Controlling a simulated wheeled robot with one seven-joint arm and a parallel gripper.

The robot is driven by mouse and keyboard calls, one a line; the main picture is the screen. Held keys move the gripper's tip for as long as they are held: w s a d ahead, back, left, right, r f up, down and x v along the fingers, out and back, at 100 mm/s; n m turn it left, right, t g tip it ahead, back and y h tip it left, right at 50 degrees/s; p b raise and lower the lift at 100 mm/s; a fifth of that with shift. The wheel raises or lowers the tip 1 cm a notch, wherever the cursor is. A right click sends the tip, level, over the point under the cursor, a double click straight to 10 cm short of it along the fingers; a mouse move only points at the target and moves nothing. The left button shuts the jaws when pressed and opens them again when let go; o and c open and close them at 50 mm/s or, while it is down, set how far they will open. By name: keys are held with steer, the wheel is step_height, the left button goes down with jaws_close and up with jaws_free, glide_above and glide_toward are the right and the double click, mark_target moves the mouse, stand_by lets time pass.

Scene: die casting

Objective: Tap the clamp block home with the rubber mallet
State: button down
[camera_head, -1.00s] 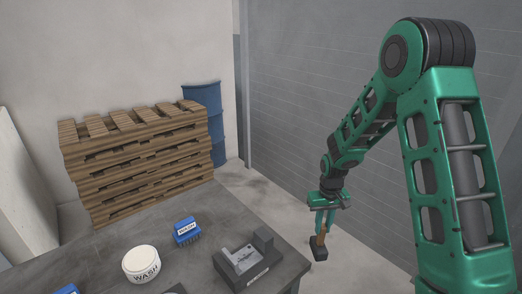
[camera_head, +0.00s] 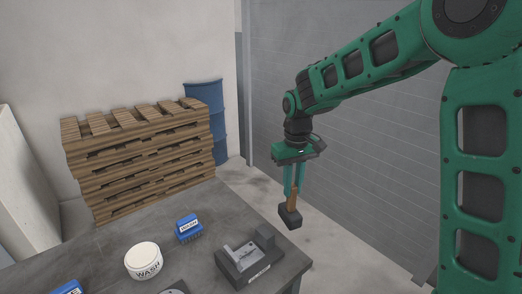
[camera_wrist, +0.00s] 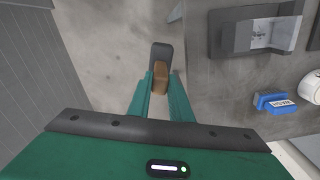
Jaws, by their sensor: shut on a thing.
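My gripper (camera_head: 294,190) is shut on the wooden handle of the rubber mallet (camera_head: 290,217), whose black head hangs below the fingers. In the wrist view the mallet's dark head (camera_wrist: 161,49) shows beyond the fingertips (camera_wrist: 160,80), over the floor beside the table. A dark fixture (camera_head: 250,273) sits near the table's right corner, with a light grey metal piece on it and a dark upright block (camera_head: 265,238) at its right end. I cannot tell for sure which part is the clamp block. The mallet is apart from the fixture, to its upper right.
On the grey table (camera_head: 125,222) stand a white WASH tub (camera_head: 143,262) and a blue brush (camera_head: 189,229); another blue item (camera_head: 68,288) shows at the lower left. Stacked pallets (camera_head: 145,160) and a blue drum (camera_head: 206,105) stand behind. A grey wall (camera_head: 350,110) is at right.

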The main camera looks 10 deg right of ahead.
steer(key=s+a+r+n, duration=0.1)
steer(key=s+a+r, duration=0.3)
steer(key=r, duration=0.5)
steer(key=s+a+r+n, duration=0.2)
steer(key=s+a+r, duration=0.3)
steer(key=r, duration=0.5)
steer(key=s, duration=0.2)
steer(key=shift+s+a+r, duration=0.2)
steer(key=shift+s+a, duration=0.1)
steer(key=shift+s, duration=0.05)
steer(key=shift+f, duration=2.65)
steer(key=shift+f, duration=2.7)
steer(key=shift+r, duration=0.15)
